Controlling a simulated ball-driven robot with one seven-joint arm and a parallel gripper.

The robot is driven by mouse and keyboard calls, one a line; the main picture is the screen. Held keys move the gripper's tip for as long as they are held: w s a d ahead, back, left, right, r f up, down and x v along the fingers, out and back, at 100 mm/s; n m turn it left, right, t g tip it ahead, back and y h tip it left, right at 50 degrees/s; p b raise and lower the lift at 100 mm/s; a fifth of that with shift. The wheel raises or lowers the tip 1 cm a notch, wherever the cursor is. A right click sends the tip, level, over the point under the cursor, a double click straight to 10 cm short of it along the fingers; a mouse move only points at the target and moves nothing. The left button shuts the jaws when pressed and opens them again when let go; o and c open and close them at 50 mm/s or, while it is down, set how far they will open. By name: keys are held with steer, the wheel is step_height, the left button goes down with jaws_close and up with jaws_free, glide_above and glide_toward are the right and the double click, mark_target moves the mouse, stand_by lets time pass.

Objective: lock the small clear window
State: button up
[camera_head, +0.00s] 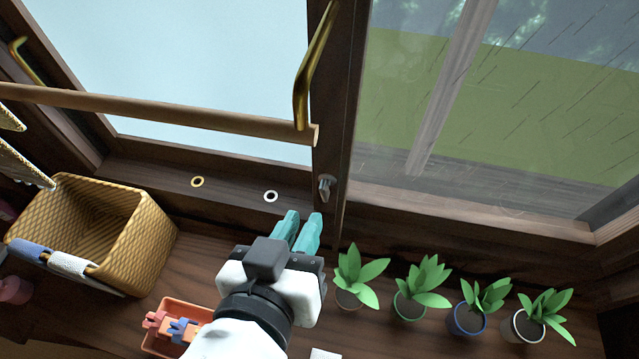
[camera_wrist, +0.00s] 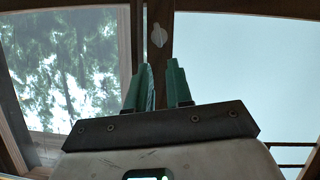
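A small grey metal latch (camera_head: 326,187) sits low on the dark wooden post between two windows. The right window (camera_head: 520,120) is clear, with rain streaks, grass and a grey deck behind it. The left window (camera_head: 190,50) is plain pale blue. My gripper (camera_head: 303,222) has teal fingers, slightly apart and empty, below and a little left of the latch, not touching it. In the wrist view the latch (camera_wrist: 157,36) shows beyond and above the gap between the fingertips (camera_wrist: 159,68). I cannot tell whether the latch is locked.
A wooden rod (camera_head: 160,108) crosses the left window, near a brass handle (camera_head: 302,90). Several potted plants (camera_head: 420,288) line the shelf at right. A wicker basket (camera_head: 150,235) and an orange tray (camera_head: 153,341) stand at left. A white ring (camera_head: 270,196) marks the lower frame.

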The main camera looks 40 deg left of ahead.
mark_target(320, 190)
steer(key=p+x, duration=0.1)
steer(key=x, duration=0.7)
steer(key=shift+c, duration=0.5)
jaws_close()
